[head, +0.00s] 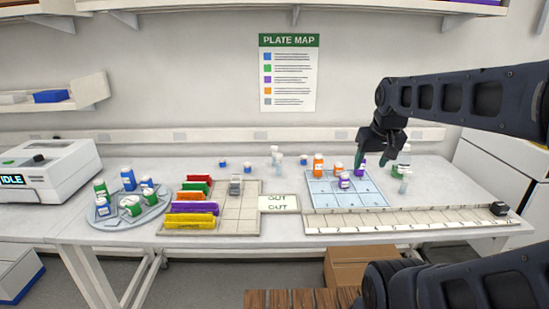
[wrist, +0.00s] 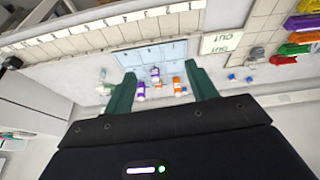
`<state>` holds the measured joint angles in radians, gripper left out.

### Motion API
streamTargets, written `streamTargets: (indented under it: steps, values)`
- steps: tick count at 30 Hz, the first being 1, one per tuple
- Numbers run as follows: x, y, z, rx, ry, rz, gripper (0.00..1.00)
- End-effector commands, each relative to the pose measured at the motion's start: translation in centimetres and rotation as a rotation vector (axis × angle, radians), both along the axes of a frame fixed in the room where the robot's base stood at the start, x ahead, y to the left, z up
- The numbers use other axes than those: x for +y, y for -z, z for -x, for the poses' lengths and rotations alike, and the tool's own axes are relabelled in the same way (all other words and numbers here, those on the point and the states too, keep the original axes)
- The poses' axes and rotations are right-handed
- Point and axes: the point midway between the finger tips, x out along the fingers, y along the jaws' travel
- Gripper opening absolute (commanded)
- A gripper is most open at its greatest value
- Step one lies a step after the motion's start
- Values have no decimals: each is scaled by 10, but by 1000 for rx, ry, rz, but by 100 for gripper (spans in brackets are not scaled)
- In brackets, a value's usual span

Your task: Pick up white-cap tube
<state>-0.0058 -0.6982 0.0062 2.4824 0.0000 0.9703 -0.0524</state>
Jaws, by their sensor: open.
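My gripper (head: 376,164) is open above the right part of the blue grid mat (head: 322,200), its green fingers pointing down. In the wrist view my gripper (wrist: 160,72) frames purple and orange bottles, with nothing held. Small pale, clear vessels stand right of the mat; one is a pale tube (head: 404,184), partly beside the right finger. Other pale vessels (head: 275,155) stand at the back, left of the mat. I cannot tell for sure which is the white-cap tube. Pale vessels also show left of the fingers in the wrist view (wrist: 103,88).
An orange bottle (head: 318,166) and purple bottles (head: 344,181) stand on or by the mat. A long ruled strip (head: 410,218) runs along the front edge. A tile rack with coloured racks (head: 190,208) and a round tray (head: 128,222) lie left.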

Motion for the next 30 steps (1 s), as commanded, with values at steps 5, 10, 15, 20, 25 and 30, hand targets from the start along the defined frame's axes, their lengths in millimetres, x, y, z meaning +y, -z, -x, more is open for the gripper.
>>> streamTargets:
  steps: [5,10,15,20,25,30]
  values:
    - [8,-27,-48,33,-113,42,57]
    - [18,-49,-96,62,-230,81,57]
    - [30,-64,-148,89,-345,117,57]
    - [43,-72,-197,113,-457,148,57]
    - [59,-74,-249,141,-574,178,57]
    - [78,-71,-301,166,-693,205,57]
